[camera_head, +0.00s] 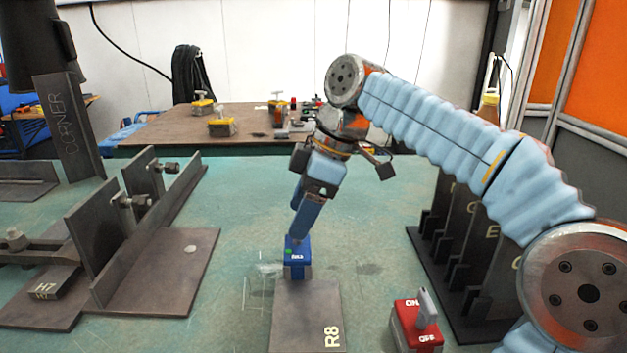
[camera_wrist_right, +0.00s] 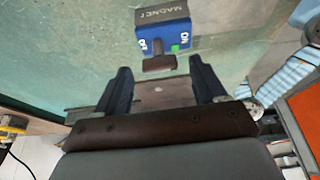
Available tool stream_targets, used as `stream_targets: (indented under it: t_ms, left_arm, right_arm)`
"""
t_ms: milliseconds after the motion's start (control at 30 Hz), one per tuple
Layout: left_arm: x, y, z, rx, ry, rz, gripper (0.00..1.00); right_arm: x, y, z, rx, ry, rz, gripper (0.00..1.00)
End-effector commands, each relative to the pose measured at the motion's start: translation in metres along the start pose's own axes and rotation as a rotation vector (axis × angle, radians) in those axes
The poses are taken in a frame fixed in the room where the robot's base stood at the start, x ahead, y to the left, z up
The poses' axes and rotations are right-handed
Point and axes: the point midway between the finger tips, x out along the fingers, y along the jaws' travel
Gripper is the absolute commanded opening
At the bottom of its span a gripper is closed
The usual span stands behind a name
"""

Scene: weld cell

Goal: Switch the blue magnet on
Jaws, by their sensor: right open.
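The blue magnet (camera_head: 297,262) stands on the green table at the far end of the plate marked R8 (camera_head: 300,310). In the right wrist view the blue magnet (camera_wrist_right: 164,37) shows OFF on the left and ON with a green mark on the right. Its dark lever (camera_wrist_right: 159,63) sticks out between these labels, toward my gripper. My right gripper (camera_head: 297,236) points down over the magnet. In the wrist view its fingers (camera_wrist_right: 160,68) are apart, one either side of the lever, with gaps. Whether they touch the magnet is unclear. My left gripper is out of view.
A red magnet (camera_head: 417,328) with a grey lever stands right of the plate. Dark racked plates (camera_head: 465,250) stand farther right. A steel fixture with clamps (camera_head: 150,270) fills the left. Green table is clear either side of the blue magnet.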

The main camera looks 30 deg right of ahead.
Motion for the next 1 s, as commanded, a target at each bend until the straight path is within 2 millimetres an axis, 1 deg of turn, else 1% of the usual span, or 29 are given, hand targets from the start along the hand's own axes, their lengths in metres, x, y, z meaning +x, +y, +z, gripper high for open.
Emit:
stream_targets:
  t_ms: [167,300,400,500,600,700,1000]
  left_arm:
    - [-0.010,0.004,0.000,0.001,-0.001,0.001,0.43]
    - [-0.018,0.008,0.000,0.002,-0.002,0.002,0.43]
    - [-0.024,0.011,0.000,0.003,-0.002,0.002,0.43]
    - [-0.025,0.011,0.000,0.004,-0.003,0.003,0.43]
    - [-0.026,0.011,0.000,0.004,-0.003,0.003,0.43]
    - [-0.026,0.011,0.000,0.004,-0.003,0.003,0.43]
    - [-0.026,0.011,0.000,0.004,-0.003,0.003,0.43]
  right_arm:
    - [-0.040,0.001,-0.002,0.001,0.003,0.004,0.70]
    - [-0.076,0.001,-0.002,0.002,0.003,0.005,0.70]
    - [-0.099,0.001,-0.002,0.002,0.002,0.004,0.70]
    - [-0.113,0.001,-0.001,0.001,0.002,0.003,0.70]
    - [-0.123,0.001,0.000,0.001,0.001,0.002,0.70]
    - [-0.128,0.001,0.000,0.000,0.001,0.002,0.70]
    - [-0.130,0.000,0.000,0.000,0.001,0.001,0.70]
